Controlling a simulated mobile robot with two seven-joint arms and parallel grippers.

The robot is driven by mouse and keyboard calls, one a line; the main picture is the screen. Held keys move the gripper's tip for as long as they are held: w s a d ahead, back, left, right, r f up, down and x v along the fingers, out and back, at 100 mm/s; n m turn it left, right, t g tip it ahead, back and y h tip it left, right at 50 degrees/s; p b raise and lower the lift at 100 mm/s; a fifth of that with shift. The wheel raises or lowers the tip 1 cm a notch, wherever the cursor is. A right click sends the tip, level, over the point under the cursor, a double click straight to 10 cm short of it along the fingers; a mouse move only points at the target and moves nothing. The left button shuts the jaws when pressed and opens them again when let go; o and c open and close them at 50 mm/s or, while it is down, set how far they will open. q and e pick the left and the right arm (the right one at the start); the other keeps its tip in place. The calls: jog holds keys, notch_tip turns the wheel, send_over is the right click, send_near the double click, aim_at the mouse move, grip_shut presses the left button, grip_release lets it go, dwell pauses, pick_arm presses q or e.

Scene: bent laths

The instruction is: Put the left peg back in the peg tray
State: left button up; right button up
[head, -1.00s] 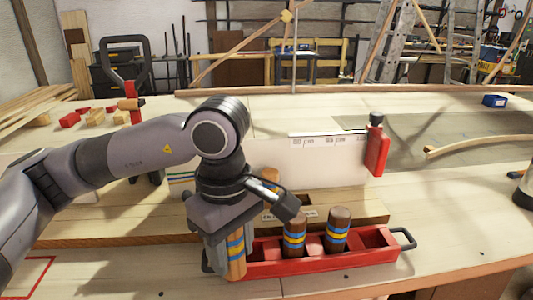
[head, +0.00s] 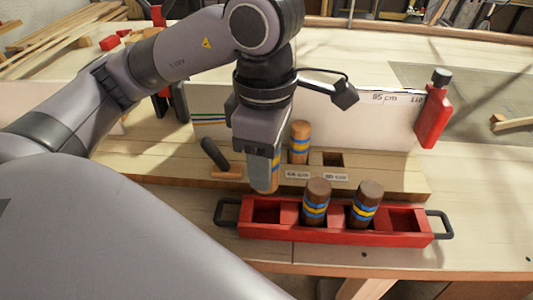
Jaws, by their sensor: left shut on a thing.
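My left gripper (head: 262,163) is shut on a banded wooden peg (head: 264,184). The peg is close to upright; its pale lower end shows below the fingers and the rest is mostly hidden. That end appears at the back rim of the red peg tray (head: 335,238), by the empty leftmost compartment; I cannot tell its exact height. The tray's two middle compartments hold dark-topped pegs (head: 316,203) (head: 365,204) with blue and yellow bands. The rightmost compartment is empty. Another banded peg (head: 300,142) stands in the wooden board (head: 390,180) behind. My right gripper is out of view.
The board has an empty square hole (head: 333,160) right of its standing peg. A white measuring panel (head: 375,120) with a red clamp (head: 432,115) stands behind. A dark-handled tool (head: 214,153) is left of my gripper. The bench right of the tray is clear.

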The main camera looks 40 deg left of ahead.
pick_arm(q)
notch_tip(320, 180, down, 4)
jog(key=b, duration=0.2)
jog(key=shift+b, duration=0.3)
jog(key=shift+f+b, duration=0.6)
jog(key=shift+f, duration=0.2)
jog(key=shift+f+b, duration=0.5)
jog(key=shift+b, duration=0.1)
jog(key=shift+f+b, duration=0.35)
jog(key=shift+b, duration=0.05)
jog(key=shift+f+b, duration=0.6)
jog(key=shift+f+b, duration=0.5)
jog(key=shift+b, duration=0.05)
